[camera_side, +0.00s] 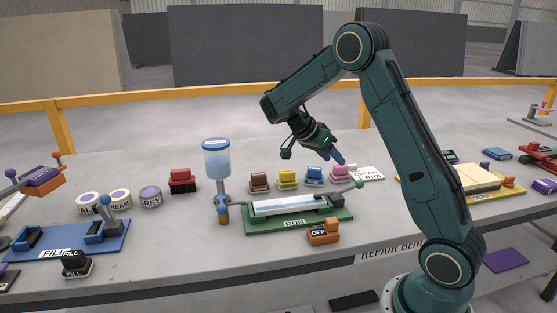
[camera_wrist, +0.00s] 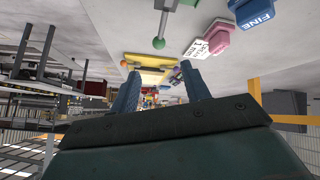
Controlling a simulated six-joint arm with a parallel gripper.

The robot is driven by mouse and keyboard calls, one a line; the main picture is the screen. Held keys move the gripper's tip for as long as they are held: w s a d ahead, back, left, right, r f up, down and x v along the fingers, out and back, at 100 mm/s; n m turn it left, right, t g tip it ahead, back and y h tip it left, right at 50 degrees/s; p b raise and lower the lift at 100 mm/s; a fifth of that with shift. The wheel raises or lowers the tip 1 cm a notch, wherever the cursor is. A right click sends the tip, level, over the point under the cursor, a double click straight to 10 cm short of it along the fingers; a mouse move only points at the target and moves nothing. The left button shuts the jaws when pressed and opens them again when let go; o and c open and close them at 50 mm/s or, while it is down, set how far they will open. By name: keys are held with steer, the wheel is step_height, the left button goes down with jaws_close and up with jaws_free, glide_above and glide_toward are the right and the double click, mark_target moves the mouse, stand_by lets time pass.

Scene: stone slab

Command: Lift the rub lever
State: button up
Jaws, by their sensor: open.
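The rub station is a green base (camera_side: 262,224) with RUB on its front and a pale slab (camera_side: 290,206) on top. Its lever (camera_side: 345,190) is at the right end, low and sloping up to a green ball knob (camera_side: 359,184). The knob also shows in the wrist view (camera_wrist: 158,43), above and beyond my fingertips. My gripper (camera_side: 336,157) is open and empty, in the air above and behind the lever. In the wrist view its two blue fingers (camera_wrist: 160,76) are apart with nothing between them.
An orange OFF block (camera_side: 323,232) sits in front of the base. Brown, yellow, blue (camera_side: 314,176) and pink (camera_side: 340,172) blocks stand behind it. A blue-topped dispenser (camera_side: 216,160) is at left. A yellow-based station (camera_side: 475,180) is at right.

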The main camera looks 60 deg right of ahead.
mark_target(357, 182)
steer(key=shift+s+d+f+m+g, duration=0.15)
steer(key=shift+d+f+m+g, duration=0.45)
steer(key=shift+d+f+m, duration=0.25)
steer(key=shift+f, duration=0.15)
steer(key=x, duration=1.3)
steer(key=shift+s+d+f, duration=0.15)
steer(key=shift+f, duration=0.05)
jaws_close()
